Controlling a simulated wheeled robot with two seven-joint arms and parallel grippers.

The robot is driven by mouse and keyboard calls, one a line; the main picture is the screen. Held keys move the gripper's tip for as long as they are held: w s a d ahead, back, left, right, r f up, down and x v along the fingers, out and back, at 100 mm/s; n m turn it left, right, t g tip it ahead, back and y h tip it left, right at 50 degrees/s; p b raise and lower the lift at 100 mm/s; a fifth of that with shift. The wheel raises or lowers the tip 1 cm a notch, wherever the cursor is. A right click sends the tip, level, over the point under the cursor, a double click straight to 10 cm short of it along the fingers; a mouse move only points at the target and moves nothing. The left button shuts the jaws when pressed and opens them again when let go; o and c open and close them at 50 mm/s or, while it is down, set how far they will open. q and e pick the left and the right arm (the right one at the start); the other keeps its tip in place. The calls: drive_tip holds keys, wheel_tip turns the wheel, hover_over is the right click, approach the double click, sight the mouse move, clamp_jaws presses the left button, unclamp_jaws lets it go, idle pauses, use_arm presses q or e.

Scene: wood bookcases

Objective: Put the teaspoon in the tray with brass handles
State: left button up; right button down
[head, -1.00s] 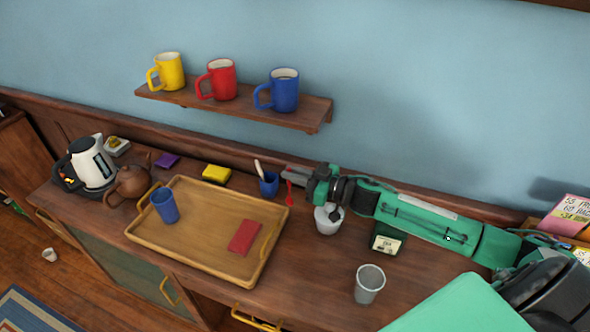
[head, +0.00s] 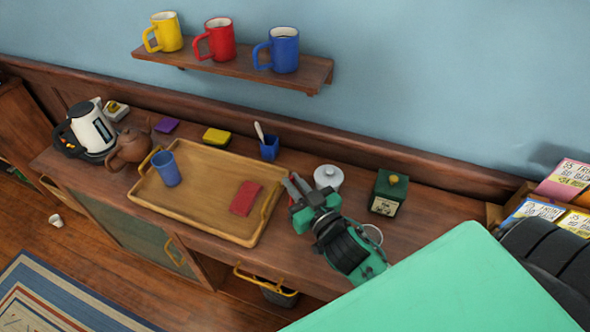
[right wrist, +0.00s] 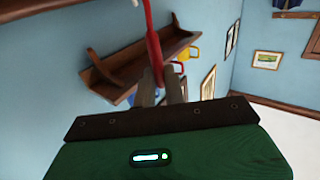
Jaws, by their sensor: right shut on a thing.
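The wooden tray (head: 208,170) with a brass-coloured handle at each end lies on the sideboard, holding a blue cup (head: 167,169) and a red folded cloth or packet (head: 245,198). My right gripper (head: 292,183) is just right of the tray's right end. In the right wrist view its fingers (right wrist: 161,88) are shut on a thin red utensil (right wrist: 152,45), seemingly the teaspoon; its upper end runs out of that frame. The utensil is not clearly visible in the head view. My left gripper is not in view.
A blue holder (head: 269,149) with a white-handled utensil stands behind the tray. A white lidded pot (head: 328,177) and green canister (head: 388,192) stand right. Left are a teapot (head: 129,150) and kettle (head: 92,130). A mug shelf (head: 225,67) hangs above.

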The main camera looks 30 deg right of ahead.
drive_tip(key=shift+s+a+f+m+h, duration=0.1)
drive_tip(key=shift+s+a+m+h, duration=0.1)
drive_tip(key=shift+s+a+h, duration=0.25)
drive_tip(key=shift+s+a+f+m+h, duration=0.1)
drive_tip(key=shift+s+a+m+h, duration=0.1)
drive_tip(key=shift+s+h, duration=0.25)
